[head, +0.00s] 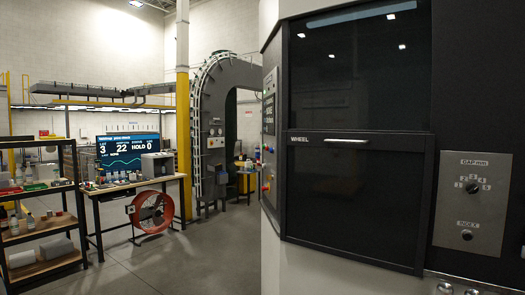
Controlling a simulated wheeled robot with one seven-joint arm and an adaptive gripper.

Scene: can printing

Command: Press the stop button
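A large machine with a dark door marked WHEEL (360,205) fills the right half of the head view. On its left side, a control panel (269,105) is seen at a steep angle, with small coloured buttons (267,148) below it. A small red spot (265,188) shows lower on that side. I cannot tell which of these, if any, is the stop button. A grey plate (473,203) at the right carries a numbered dial (472,188) and a dark round button (466,235), whose label is hard to read. My gripper is not in view.
A red round fan (152,211) stands on the floor by a workbench with a screen (128,150). A shelf rack (40,240) is at the left. A yellow post (183,110) and a dark arch (215,75) stand behind. The grey floor (200,260) in front is clear.

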